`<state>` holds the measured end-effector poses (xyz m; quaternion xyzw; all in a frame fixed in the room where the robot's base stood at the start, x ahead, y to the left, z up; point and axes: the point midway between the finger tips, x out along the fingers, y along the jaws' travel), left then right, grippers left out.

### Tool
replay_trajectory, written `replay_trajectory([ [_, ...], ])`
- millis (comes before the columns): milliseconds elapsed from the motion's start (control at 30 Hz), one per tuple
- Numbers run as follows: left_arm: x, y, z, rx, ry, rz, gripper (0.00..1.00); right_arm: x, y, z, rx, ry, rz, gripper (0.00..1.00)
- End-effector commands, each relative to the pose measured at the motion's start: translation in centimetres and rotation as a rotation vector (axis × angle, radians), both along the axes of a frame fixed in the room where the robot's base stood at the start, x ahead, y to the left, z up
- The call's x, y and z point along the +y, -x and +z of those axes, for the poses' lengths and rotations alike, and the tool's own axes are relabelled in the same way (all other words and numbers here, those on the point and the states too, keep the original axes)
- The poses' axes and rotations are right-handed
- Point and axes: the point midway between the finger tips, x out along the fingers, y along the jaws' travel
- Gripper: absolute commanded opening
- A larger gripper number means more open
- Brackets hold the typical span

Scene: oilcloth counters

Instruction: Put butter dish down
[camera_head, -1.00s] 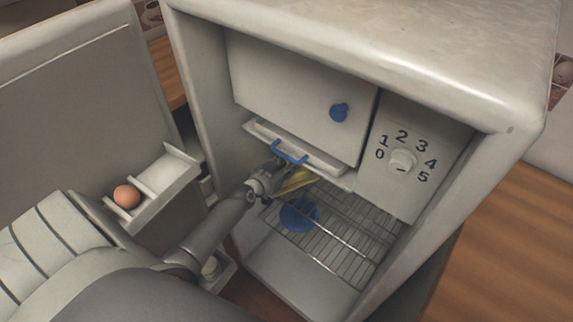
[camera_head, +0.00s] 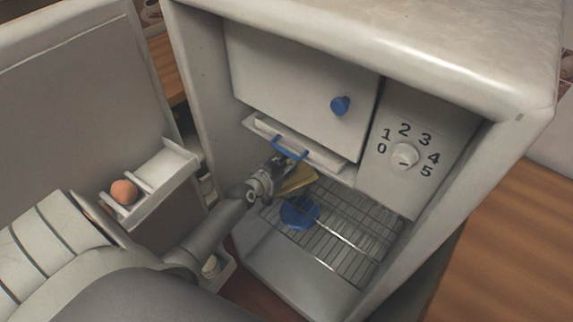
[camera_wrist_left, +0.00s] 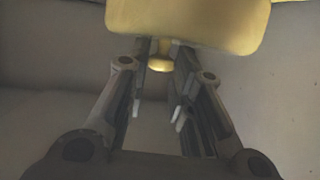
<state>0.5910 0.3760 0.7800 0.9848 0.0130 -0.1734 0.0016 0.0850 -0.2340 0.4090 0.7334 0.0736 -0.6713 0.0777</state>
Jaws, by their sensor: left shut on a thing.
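The yellow butter dish (camera_head: 298,181) is inside the open fridge, just above the front part of the wire rack. It fills the top of the left wrist view (camera_wrist_left: 187,24), with a small yellow knob between the fingertips. My left gripper (camera_head: 277,177) is shut on this knob; its two dark fingers also show in the left wrist view (camera_wrist_left: 160,78). The arm covers part of the dish in the head view. I cannot tell if the dish touches the rack. My right gripper is not in view.
A blue round object (camera_head: 300,214) sits on the wire rack (camera_head: 352,240) close to the butter dish. A white tray with a blue handle (camera_head: 290,149) is just above. The fridge door shelf (camera_head: 162,180) holds an egg (camera_head: 124,192). The rack's right side is clear.

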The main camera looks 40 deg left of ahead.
Motion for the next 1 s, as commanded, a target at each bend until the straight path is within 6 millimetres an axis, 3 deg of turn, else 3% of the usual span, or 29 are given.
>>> replay_trajectory([
  [233, 0.1, -0.1, -0.4, -0.005, -0.001, 0.001, 0.0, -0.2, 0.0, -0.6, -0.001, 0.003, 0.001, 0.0],
  [267, 0.1, -0.1, -0.3, -0.005, -0.001, 0.001, 0.23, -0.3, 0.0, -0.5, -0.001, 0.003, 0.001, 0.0],
  [467, 0.1, -0.1, -0.3, -0.003, -0.001, 0.001, 0.47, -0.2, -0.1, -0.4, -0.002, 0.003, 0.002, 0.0],
  [833, 0.0, 0.3, -0.6, 0.004, 0.0, -0.001, 0.47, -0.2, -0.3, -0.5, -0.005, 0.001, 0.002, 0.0],
  [1000, -0.1, 1.9, 0.0, 0.002, 0.001, -0.001, 0.47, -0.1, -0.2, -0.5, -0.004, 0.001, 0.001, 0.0],
])
